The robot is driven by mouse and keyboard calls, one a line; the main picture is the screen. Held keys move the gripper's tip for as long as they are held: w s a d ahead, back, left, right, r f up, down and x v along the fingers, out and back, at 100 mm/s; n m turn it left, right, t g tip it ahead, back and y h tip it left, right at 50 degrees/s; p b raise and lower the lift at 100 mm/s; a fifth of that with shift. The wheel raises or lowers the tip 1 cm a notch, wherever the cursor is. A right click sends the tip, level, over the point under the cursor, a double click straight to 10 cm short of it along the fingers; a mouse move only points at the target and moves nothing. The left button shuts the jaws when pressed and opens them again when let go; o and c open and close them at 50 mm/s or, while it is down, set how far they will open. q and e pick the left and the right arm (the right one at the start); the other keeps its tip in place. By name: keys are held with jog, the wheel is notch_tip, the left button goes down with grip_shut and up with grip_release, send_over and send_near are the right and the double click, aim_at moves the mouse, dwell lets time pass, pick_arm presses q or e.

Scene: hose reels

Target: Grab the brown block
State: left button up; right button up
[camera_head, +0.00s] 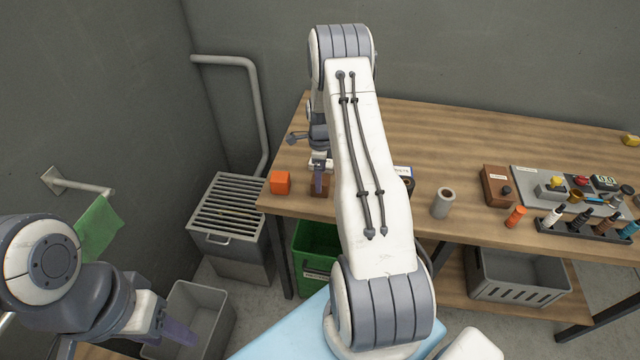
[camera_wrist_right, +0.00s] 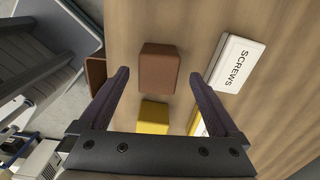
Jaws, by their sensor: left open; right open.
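The brown block (camera_wrist_right: 158,68) lies on the wooden table and shows whole in the right wrist view, ahead of and between the open fingers of my right gripper (camera_wrist_right: 160,76). The fingers are apart from it on both sides in that picture; the height gap is hard to judge. In the head view the brown block (camera_head: 314,190) is partly hidden behind my right gripper (camera_head: 319,182), near the table's front left corner. My left gripper (camera_head: 179,331) is open and empty at the lower left, away from the table.
An orange cube (camera_head: 280,183) sits left of the brown block. A yellow block (camera_wrist_right: 153,113) and a white SCREWS box (camera_wrist_right: 237,63) lie close by. A grey cylinder (camera_head: 443,202) stands farther right. A green crate (camera_head: 316,248) and grey bin (camera_head: 207,309) are below.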

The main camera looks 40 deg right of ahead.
notch_tip(320, 180, down, 3)
jog(key=shift+s+a+f+p, duration=0.15)
jog(key=shift+p, duration=0.75)
jog(key=shift+f, duration=0.5)
jog(key=c, duration=1.5)
jog(key=shift+c, duration=0.2)
jog(key=shift+r, duration=0.1)
